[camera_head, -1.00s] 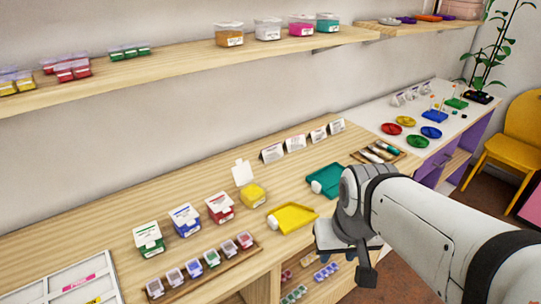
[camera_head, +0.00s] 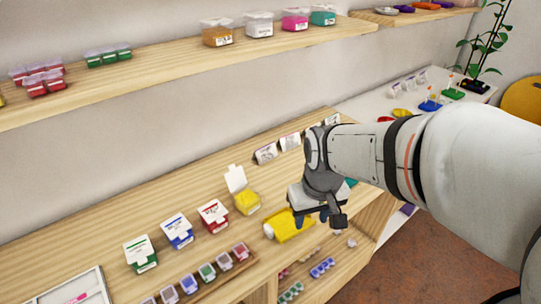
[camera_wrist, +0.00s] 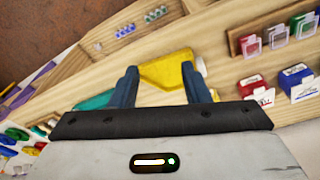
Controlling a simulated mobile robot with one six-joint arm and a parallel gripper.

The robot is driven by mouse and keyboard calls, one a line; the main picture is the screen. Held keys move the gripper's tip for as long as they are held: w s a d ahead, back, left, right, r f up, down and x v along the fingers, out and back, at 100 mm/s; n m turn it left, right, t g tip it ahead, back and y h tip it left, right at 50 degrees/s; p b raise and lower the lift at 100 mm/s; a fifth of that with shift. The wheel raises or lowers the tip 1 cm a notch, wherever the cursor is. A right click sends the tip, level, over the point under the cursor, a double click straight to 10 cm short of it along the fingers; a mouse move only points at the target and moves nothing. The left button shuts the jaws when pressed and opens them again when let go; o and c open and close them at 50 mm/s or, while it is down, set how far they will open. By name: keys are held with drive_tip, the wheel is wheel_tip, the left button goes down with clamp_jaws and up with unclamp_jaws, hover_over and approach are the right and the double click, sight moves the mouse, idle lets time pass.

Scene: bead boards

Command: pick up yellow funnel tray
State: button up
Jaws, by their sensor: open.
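The yellow funnel tray (camera_head: 290,228) lies on the wooden counter near its front edge, right of the open yellow bead box. My gripper (camera_head: 312,218) is just above and right of it and hides part of its right side. In the wrist view the yellow funnel tray (camera_wrist: 166,73) shows between and beyond the two blue fingers of my gripper (camera_wrist: 160,78). The fingers are apart and nothing is held between them. I cannot tell the exact height of the fingers over the tray.
A teal tray (camera_wrist: 97,101) lies close by, mostly hidden behind my arm in the head view. The open yellow box (camera_head: 247,203) and red box (camera_head: 213,217) stand to the left. A wooden rack of small jars (camera_head: 215,277) is in front. A shelf (camera_head: 150,75) runs above.

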sight(270, 228)
drive_tip(key=w+a+f+n+p, duration=0.1)
drive_tip(key=w+a, duration=0.1)
drive_tip(key=w+a+f+n+g+p, duration=0.1)
drive_tip(key=w+a, duration=0.1)
drive_tip(key=a, duration=0.1)
drive_tip(key=w+a+f+n+p, duration=0.1)
drive_tip(key=w+a, duration=0.1)
drive_tip(key=a, duration=0.1)
drive_tip(key=shift+w+f+g+p, duration=0.1)
drive_tip(key=shift+w+g+p, duration=0.15)
drive_tip(key=shift+g+p, duration=0.1)
drive_tip(key=shift+a+f+n, duration=0.15)
drive_tip(key=shift+f+n, duration=0.1)
drive_tip(key=shift+n, duration=0.05)
drive_tip(key=f, duration=0.3)
drive_tip(key=f+p, duration=0.1)
drive_tip(key=f, duration=0.3)
drive_tip(key=shift+s+a+f, duration=0.2)
drive_tip(key=shift+f, duration=0.1)
clamp_jaws()
